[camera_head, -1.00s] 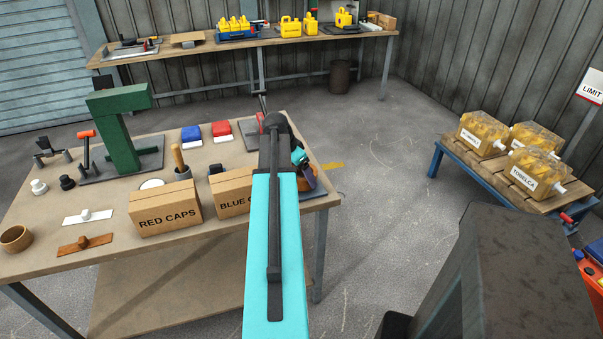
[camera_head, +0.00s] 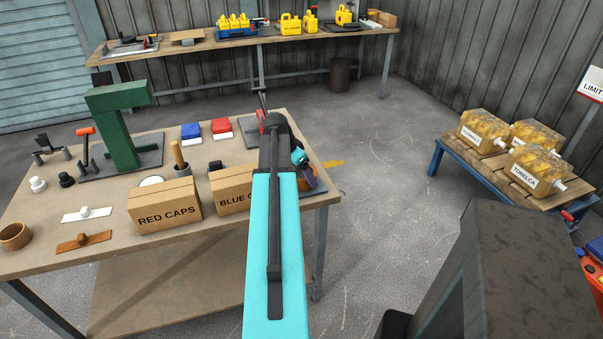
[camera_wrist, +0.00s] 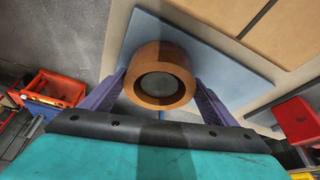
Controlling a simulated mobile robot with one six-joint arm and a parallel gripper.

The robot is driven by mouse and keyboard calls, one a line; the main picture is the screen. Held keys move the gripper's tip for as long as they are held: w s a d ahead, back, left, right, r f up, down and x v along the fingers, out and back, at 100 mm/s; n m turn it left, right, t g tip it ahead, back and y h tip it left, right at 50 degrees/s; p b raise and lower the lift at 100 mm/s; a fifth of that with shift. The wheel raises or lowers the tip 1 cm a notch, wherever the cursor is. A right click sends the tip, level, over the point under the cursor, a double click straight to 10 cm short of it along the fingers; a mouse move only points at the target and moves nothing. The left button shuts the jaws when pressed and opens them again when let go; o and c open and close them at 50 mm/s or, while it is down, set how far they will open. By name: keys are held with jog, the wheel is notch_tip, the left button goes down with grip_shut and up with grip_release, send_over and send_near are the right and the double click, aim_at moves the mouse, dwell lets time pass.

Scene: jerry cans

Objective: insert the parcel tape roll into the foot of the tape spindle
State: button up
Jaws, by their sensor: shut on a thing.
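The parcel tape roll (camera_wrist: 160,77) is a brown-orange ring with a grey inside. In the wrist view it sits between the two purple fingers of my gripper (camera_wrist: 158,88), which is shut on it. Its open hole faces the wrist camera. A flat blue-grey plate (camera_wrist: 210,62) lies beyond the roll. I cannot make out the tape spindle or its foot for certain, nor the gap between roll and plate.
Cartons marked RED CAPS (camera_head: 165,206) and BLUE (camera_head: 231,188) stand left of my arm on the workbench (camera_head: 110,250). A green press (camera_head: 120,125) stands farther left. A red block (camera_wrist: 296,120) shows at right in the wrist view. Floor lies beyond the bench's right edge.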

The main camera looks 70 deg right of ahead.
jog(key=shift+f, duration=0.15)
jog(key=o, duration=1.2)
jog(key=shift+c, duration=0.2)
jog(key=b+v, duration=0.2)
jog(key=v, duration=1.1)
jog(key=shift+r, duration=0.35)
jog(key=shift+s+a, duration=0.1)
